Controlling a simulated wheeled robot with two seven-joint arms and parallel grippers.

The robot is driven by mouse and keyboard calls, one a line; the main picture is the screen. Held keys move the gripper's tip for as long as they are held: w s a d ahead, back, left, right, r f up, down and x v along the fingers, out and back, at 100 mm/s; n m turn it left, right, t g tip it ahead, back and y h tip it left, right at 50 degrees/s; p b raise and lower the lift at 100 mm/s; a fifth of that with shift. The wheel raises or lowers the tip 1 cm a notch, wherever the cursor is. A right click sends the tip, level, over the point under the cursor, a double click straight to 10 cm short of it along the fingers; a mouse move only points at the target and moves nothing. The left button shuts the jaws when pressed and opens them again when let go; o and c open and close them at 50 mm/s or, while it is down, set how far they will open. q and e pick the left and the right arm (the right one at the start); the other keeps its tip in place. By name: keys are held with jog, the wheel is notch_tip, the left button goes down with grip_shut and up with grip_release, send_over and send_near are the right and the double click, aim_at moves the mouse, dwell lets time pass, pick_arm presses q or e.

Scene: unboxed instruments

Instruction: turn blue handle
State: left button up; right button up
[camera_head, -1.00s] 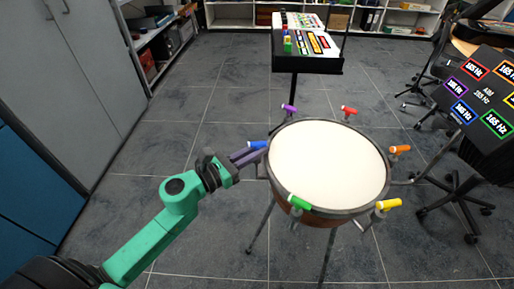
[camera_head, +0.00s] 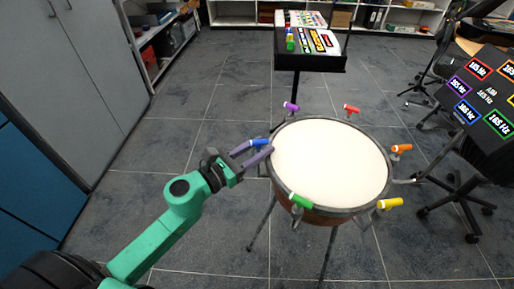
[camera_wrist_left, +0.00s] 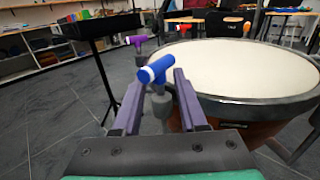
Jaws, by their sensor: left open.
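The blue handle (camera_head: 259,143) is a small T-shaped knob with a white end on the left side of the drum (camera_head: 330,163). My left gripper (camera_head: 255,152) is open around it in the head view. In the left wrist view the blue handle (camera_wrist_left: 156,69) stands between the tips of the two purple fingers (camera_wrist_left: 155,95), with a gap visible at the left finger. The right finger is close to it; I cannot tell whether they touch. My right gripper is not in view.
Other handles sit around the drum rim: purple (camera_head: 291,106), red (camera_head: 351,110), orange (camera_head: 401,148), yellow (camera_head: 390,203) and green (camera_head: 301,201). A black stand (camera_head: 310,62) is behind the drum. A panel with frequency labels (camera_head: 484,97) is at right. Floor is clear at left.

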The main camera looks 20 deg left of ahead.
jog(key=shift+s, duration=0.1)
pick_arm(q)
jog(key=b+v, duration=0.3)
jog(key=v, duration=1.1)
jog(key=shift+s+b, duration=0.3)
jog(key=shift+b, duration=0.05)
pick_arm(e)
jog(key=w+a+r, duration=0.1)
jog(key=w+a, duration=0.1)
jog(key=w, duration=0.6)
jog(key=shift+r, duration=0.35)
pick_arm(q)
jog(key=shift+a, duration=0.1)
